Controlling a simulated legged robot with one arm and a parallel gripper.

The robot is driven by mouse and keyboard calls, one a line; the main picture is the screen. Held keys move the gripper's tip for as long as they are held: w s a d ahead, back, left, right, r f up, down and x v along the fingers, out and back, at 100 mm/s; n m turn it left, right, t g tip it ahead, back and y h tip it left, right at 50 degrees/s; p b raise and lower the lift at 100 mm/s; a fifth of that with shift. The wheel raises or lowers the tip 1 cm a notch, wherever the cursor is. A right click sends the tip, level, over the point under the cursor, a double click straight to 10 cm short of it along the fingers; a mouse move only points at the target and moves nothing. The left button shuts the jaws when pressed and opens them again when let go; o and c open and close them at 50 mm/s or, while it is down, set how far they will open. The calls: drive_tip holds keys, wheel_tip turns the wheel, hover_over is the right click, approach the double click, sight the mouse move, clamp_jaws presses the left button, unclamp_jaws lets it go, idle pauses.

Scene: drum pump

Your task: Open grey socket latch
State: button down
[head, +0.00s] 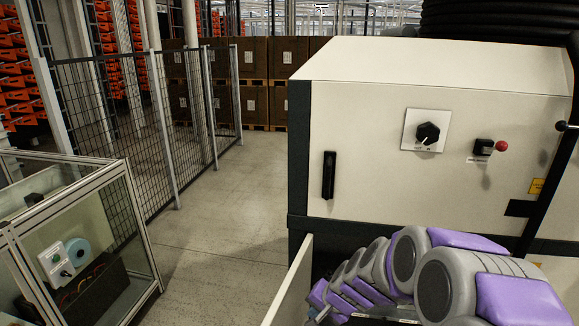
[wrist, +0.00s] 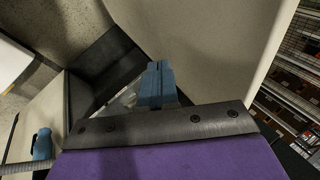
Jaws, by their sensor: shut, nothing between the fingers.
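My gripper (wrist: 157,72) shows in the wrist view as two blue fingers pressed together, with nothing between them. It points toward a dark recess between pale panels. A small clear or greyish part (wrist: 122,104) shows just left of the fingers, too unclear to name. I cannot make out a grey socket latch for certain in either view. In the head view my purple and grey arm reaches low in front of the cream cabinet (head: 400,120), and its end is not clearly visible. A blue fitting (wrist: 42,145) beside a ribbed grey hose (wrist: 25,168) is at lower left in the wrist view.
A pale open panel (head: 290,285) stands left of my arm. A glazed metal-framed case (head: 130,200) is at left. Floor (head: 225,215) between is clear.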

drive_tip(key=s+d+n+g+h+b, duration=0.2)
drive_tip(key=s+d+n+g+b, duration=0.1)
drive_tip(key=s, duration=1.4)
drive_tip(key=s+d+r+n+g+h+b, duration=0.1)
drive_tip(key=s+d+n+g+b, duration=0.2)
drive_tip(key=s, duration=1.5)
drive_tip(key=shift+d+r+h+b, duration=0.15)
drive_tip(key=shift+d+h+b, duration=0.25)
drive_tip(key=shift+d+b, duration=0.35)
